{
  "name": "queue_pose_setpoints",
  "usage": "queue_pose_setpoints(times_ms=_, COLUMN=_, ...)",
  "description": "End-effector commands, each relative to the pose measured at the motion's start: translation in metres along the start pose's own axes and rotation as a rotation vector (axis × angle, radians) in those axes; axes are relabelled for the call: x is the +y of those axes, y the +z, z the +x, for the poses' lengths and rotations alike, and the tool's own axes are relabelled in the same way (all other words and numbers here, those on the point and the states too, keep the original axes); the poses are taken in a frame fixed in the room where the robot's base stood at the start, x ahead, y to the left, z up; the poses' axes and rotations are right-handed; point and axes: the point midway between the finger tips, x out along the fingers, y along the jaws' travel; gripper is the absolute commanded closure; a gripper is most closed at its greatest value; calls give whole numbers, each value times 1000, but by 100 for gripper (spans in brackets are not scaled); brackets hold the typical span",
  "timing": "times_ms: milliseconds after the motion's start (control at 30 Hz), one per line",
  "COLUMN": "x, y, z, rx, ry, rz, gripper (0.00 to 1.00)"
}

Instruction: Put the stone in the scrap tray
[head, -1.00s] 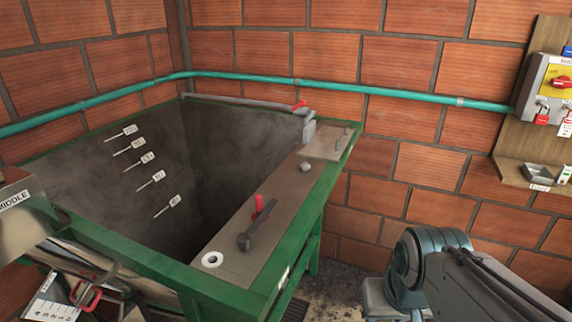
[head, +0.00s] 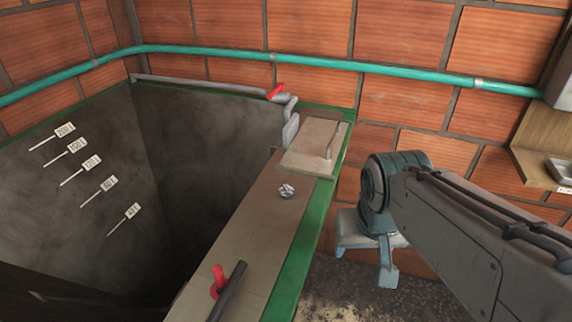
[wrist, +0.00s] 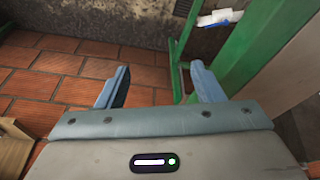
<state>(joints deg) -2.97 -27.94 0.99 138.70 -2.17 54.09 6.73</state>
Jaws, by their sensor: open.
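A small grey, whitish lump (head: 286,191), which looks like the stone, lies on the flat ledge of the green-framed hopper in the head view. A shallow grey metal tray (head: 562,171) sits on a wooden shelf at the right edge; its label is cut off, so I cannot tell for sure that it is the scrap tray. My gripper (head: 366,262) hangs to the right of the ledge, apart from the stone, over the floor. In the wrist view my gripper (wrist: 157,82) is open and empty, with bare brick floor beyond it. The stone does not show there.
The ledge (head: 250,240) also carries a dark handled tool (head: 228,291), a red piece (head: 217,281) and a hinged plate (head: 313,147). The deep hopper (head: 215,150) opens left of it. A teal pipe (head: 330,62) runs along the brick wall. A green frame post (wrist: 238,70) stands close to my gripper.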

Motion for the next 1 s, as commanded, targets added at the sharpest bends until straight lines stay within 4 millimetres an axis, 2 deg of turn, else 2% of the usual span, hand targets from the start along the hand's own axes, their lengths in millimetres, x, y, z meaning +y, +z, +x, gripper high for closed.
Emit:
queue_pose_setpoints(times_ms=100, x=-28, y=-44, z=-25, rx=10, ry=31, rz=45, gripper=39)
queue_pose_setpoints(times_ms=300, x=-90, y=-107, z=-65, rx=59, ry=78, rz=167, gripper=39)
queue_pose_setpoints(times_ms=400, x=-117, y=-126, z=-79, rx=87, ry=88, rz=227, gripper=39)
queue_pose_setpoints(times_ms=533, x=-140, y=-140, z=-91, rx=113, ry=91, rz=282, gripper=39)
queue_pose_setpoints(times_ms=667, x=-145, y=-146, z=-86, rx=121, ry=94, rz=305, gripper=39)
queue_pose_setpoints(times_ms=1000, x=-138, y=-152, z=-24, rx=120, ry=95, rz=306, gripper=39)
